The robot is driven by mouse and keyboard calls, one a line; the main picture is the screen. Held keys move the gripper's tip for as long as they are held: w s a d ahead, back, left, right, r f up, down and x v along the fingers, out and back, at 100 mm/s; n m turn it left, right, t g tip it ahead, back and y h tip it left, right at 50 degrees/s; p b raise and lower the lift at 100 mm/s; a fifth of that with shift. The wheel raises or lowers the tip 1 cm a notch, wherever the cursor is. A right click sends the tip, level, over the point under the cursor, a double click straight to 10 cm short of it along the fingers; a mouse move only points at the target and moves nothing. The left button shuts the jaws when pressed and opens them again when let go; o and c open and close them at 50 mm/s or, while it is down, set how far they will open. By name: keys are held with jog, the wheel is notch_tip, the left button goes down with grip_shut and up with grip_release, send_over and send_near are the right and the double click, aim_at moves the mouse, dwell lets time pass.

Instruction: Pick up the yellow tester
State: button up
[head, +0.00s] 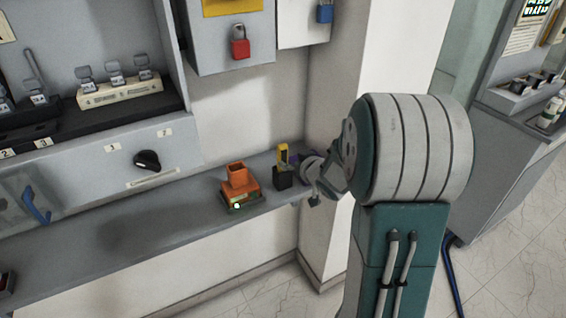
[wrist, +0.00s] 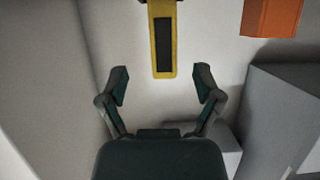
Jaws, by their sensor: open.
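The yellow tester (head: 283,154) stands upright in a small black holder (head: 283,179) near the right end of the grey shelf. In the wrist view the tester (wrist: 163,45) is a yellow strip with a dark panel, at the top centre. My gripper (wrist: 163,84) is open, its two fingers spread apart below the tester in the picture. The tester's lower end lies roughly in line with the gap between the fingertips. Nothing is held. In the head view my gripper (head: 313,193) is just right of the holder, partly hidden by my arm.
An orange square-topped part (head: 238,182) stands left of the holder, close by; it also shows in the wrist view (wrist: 272,17). A white wall column (head: 330,130) stands close behind my gripper. The grey shelf (head: 130,235) is largely clear to the left.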

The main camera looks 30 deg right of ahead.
aim_at(284, 158)
jog(key=shift+w+a+f, duration=0.25)
jog(key=shift+w+f, duration=0.05)
jog(key=shift+w, duration=0.4)
jog(key=x, duration=0.4)
jog(key=shift+w+a+f, duration=0.1)
jog(key=shift+w, duration=0.3)
grip_shut()
